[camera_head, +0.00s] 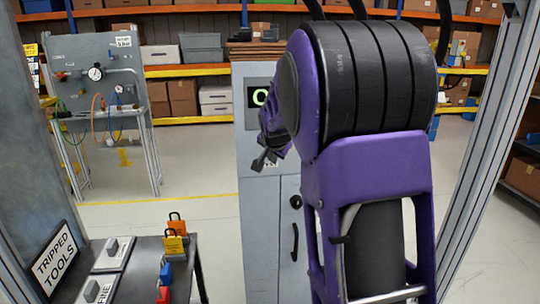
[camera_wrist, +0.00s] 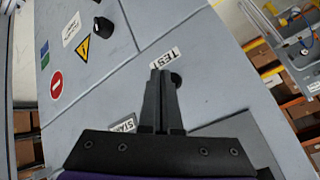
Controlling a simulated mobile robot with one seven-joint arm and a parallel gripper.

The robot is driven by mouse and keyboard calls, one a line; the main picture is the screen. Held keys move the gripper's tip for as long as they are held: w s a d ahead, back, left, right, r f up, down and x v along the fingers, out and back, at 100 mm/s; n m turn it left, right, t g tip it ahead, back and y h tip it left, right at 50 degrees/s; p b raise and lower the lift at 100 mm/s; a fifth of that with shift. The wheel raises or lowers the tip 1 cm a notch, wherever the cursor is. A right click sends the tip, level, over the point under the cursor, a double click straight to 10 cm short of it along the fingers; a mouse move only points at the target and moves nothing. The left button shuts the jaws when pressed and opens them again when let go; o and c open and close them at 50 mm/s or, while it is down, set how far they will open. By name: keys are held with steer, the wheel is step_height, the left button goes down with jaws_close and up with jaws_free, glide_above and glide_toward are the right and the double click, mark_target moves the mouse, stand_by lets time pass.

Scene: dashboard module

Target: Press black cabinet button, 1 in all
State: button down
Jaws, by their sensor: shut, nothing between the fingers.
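The grey cabinet (camera_head: 262,225) stands in the middle of the head view, partly hidden behind my purple arm. In the wrist view its panel (camera_wrist: 110,85) fills most of the picture. In the head view my gripper (camera_head: 260,163) is small and dark in front of the cabinet.
The panel also has a black knob (camera_wrist: 103,25), a yellow warning triangle (camera_wrist: 82,50) and a red no-entry sign (camera_wrist: 57,84). A dark table (camera_head: 150,255) with padlocks (camera_head: 175,235) stands at the lower left. A gauge stand (camera_head: 100,85) and shelves are behind.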

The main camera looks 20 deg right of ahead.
steer(key=shift+w, duration=0.1)
steer(key=shift+w+d, duration=0.1)
steer(key=shift+w, duration=0.2)
steer(key=shift+w+d, duration=0.1)
steer(key=shift+w, duration=0.3)
stand_by(0.9)
steer(key=shift+s, duration=0.1)
steer(key=shift+s+b, duration=0.35)
steer(key=shift+s, duration=0.35)
steer(key=shift+s+a, duration=0.1)
steer(key=shift+a, duration=0.1)
steer(key=s+b, duration=0.1)
steer(key=s, duration=0.1)
steer(key=s+a, duration=0.1)
steer(key=s, duration=0.1)
steer(key=shift+s+b, duration=0.35)
